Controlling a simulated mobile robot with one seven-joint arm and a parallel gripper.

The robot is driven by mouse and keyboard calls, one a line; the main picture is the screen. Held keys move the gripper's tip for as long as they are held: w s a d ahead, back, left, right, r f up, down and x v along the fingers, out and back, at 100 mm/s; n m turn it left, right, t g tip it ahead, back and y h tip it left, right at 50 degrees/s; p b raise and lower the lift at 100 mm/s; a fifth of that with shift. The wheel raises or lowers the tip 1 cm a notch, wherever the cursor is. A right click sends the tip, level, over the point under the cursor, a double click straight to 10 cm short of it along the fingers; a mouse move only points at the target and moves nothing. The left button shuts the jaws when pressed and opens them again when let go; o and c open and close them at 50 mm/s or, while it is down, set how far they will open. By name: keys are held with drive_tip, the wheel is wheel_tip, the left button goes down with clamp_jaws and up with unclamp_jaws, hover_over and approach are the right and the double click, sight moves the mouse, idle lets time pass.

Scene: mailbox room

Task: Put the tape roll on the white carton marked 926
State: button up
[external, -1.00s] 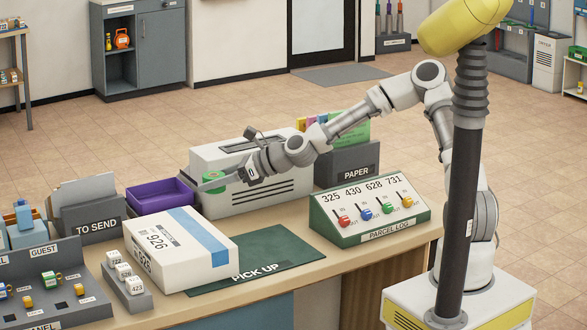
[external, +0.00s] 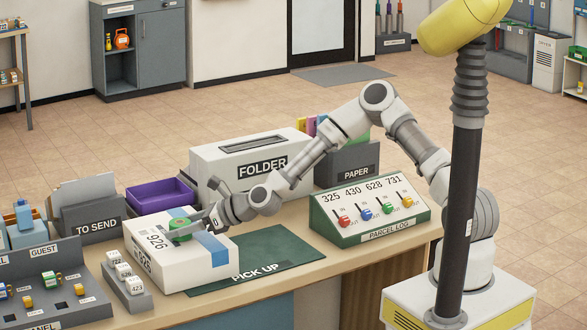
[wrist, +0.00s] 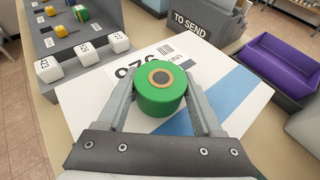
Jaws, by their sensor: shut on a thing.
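The green tape roll (external: 180,229) is between the fingers of my gripper (external: 190,232). In the wrist view the tape roll (wrist: 161,86) lies flat side up, with its tan core showing, and a finger of my gripper (wrist: 160,98) presses on each side. The white carton marked 926 (external: 205,262) lies on the counter with a blue stripe across it. The roll is over the carton's top, near the printed number. It looks on or very close to the top; I cannot tell if it touches. The carton (wrist: 210,70) also shows beneath it in the wrist view.
A purple tray (external: 160,195) and the TO SEND holder (external: 95,225) stand behind the carton. A grey block of white number cubes (external: 128,280) stands at its left. The FOLDER machine (external: 235,180) and the parcel log panel (external: 370,212) are to the right. The green PICK UP mat (external: 275,255) is bare beside the carton.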

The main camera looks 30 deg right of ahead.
drive_tip(key=shift+f, duration=0.2)
drive_tip(key=shift+f, duration=0.15)
drive_tip(key=o, duration=1.4)
drive_tip(key=shift+c, duration=0.2)
drive_tip(key=shift+r, duration=0.3)
drive_tip(key=shift+s+d, duration=0.2)
drive_tip(key=shift+d, duration=0.15)
drive_tip(key=v, duration=1.1)
drive_tip(key=shift+s, duration=0.15)
